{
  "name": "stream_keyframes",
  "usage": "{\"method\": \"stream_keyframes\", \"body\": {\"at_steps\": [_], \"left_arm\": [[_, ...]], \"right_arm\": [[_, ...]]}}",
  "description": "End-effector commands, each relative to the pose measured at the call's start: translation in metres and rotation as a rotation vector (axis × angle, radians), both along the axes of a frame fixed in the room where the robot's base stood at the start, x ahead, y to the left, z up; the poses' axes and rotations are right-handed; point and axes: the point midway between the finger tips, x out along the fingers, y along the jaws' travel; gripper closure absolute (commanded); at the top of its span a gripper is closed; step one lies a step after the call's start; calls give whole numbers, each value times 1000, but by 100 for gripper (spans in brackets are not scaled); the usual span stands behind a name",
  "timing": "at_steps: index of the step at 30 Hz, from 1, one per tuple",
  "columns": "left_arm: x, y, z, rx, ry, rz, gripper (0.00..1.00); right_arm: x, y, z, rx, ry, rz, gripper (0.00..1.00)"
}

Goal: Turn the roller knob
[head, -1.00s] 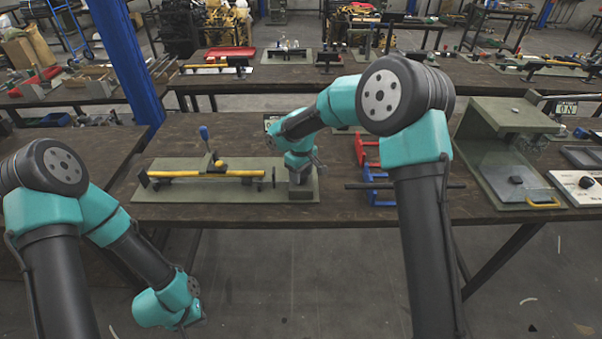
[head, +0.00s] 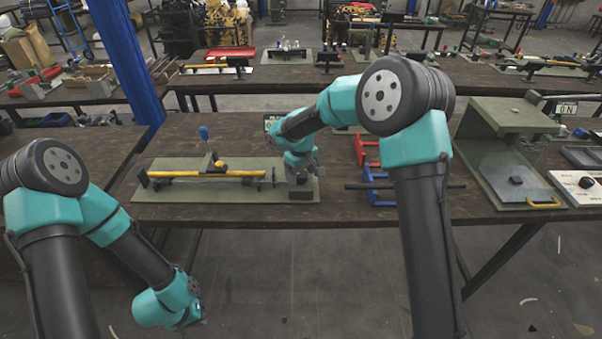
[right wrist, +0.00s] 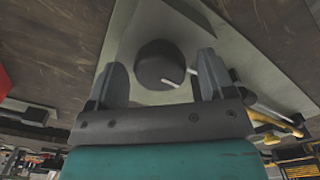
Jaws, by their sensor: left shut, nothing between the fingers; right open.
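The roller knob (right wrist: 160,66) is a dark round knob with a white pointer line. It sits on a grey block at the right end of a grey-green base plate (head: 225,195). My right gripper (head: 303,166) is just above the block in the head view. In the right wrist view its two open fingers (right wrist: 157,80) stand on either side of the knob; I cannot tell whether they touch it. The pointer line slants toward the right finger. My left gripper (head: 192,322) is shut and empty, low in front of the table.
Red (head: 365,150) and blue (head: 375,185) handled frames stand to the right. A grey-green press (head: 505,115) is further right.

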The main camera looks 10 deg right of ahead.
Motion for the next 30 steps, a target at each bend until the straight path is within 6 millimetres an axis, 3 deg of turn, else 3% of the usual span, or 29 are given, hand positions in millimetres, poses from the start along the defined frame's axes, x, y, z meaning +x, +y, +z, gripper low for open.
{"method": "stream_keyframes", "body": {"at_steps": [8,14,30], "left_arm": [[0,0,0,0,0,0,100],[0,0,0,0,0,0,100],[0,0,0,0,0,0,100]], "right_arm": [[0,0,2,0,0,0,24],[1,0,20,0,-2,1,24],[0,0,121,1,-4,0,24]]}}
